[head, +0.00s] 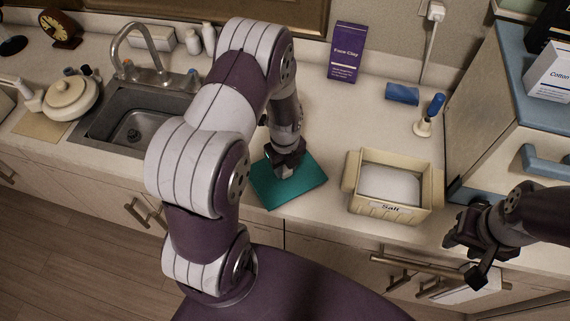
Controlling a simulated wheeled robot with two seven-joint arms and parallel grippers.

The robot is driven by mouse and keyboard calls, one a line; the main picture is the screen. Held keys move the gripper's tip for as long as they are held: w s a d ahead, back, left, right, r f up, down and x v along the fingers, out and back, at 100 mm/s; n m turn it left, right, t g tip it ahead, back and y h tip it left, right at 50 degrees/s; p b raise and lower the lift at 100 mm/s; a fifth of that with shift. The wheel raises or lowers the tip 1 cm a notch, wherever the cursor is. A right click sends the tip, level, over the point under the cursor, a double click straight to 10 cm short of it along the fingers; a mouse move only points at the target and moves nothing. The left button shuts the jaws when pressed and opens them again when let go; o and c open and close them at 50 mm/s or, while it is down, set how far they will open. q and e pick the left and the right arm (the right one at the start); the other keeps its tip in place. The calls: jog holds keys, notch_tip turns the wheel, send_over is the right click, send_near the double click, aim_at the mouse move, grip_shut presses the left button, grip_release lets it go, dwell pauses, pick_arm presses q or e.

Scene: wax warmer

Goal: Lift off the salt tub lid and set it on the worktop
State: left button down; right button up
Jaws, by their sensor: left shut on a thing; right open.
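The salt tub (389,209) is a cream box with a "Salt" label on its front. It stands on the worktop (333,150) near the front edge. Its top is open and white salt (390,185) shows inside. A flat teal square, which looks like the tub's lid (303,189), is left of the tub, at or just above the worktop. My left gripper (287,163) points down and is shut on the lid; its fingertips are partly hidden. My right gripper (476,247) is open and empty, in front of the counter at the right, apart from the tub.
A sink (135,128) with a faucet is at the left, beside a white lidded pot (70,98). A cabinet (495,105) closes off the right.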

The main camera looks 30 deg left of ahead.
pick_arm(q)
jog(key=shift+f, duration=0.15)
jog(key=c, duration=0.7)
grip_release()
jog(key=shift+o, duration=0.2)
jog(key=shift+r+p, duration=3.45)
jog(key=shift+r, duration=0.65)
